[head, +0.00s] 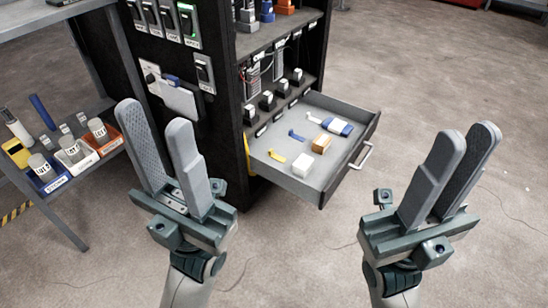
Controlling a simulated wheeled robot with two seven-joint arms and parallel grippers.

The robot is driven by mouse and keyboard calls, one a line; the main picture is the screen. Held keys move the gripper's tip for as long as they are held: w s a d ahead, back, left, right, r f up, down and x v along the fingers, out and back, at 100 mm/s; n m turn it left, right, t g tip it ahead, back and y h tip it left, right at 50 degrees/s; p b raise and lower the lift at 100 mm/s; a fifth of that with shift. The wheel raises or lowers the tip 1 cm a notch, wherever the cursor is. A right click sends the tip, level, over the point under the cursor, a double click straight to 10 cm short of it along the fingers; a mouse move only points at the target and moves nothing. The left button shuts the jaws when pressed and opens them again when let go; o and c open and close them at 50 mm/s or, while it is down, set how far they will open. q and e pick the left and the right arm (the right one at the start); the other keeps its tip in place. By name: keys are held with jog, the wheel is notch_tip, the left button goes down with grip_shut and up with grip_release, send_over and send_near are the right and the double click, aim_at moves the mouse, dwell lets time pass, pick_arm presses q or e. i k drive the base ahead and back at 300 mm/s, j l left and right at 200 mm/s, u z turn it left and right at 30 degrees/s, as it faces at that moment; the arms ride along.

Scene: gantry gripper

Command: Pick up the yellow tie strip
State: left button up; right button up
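A small yellow strip (277,156) lies near the front left of the open grey drawer (318,190); I take it to be the yellow tie strip. My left gripper (155,114) is open and empty, with its fingers pointing up, to the left of the drawer and apart from the strip. My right gripper (467,133) is open and empty, to the right of the drawer and apart from it.
The drawer also holds a white block (302,165), a small blue piece (297,135), an orange-brown block (321,143) and a blue-and-white item (339,126). A dark cabinet (224,105) stands behind my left gripper. A shelf with bins (75,155) is at left. Floor is clear at right.

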aim_at(272, 155)
jog(key=i+l+u, duration=0.1)
jog(key=i+l, duration=0.15)
jog(key=i+l+u, duration=0.15)
jog(key=l, duration=0.25)
jog(key=i+l+u, duration=0.1)
jog(key=i+l, duration=0.2)
jog(key=i+l+u, duration=0.15)
jog(key=l, duration=0.3)
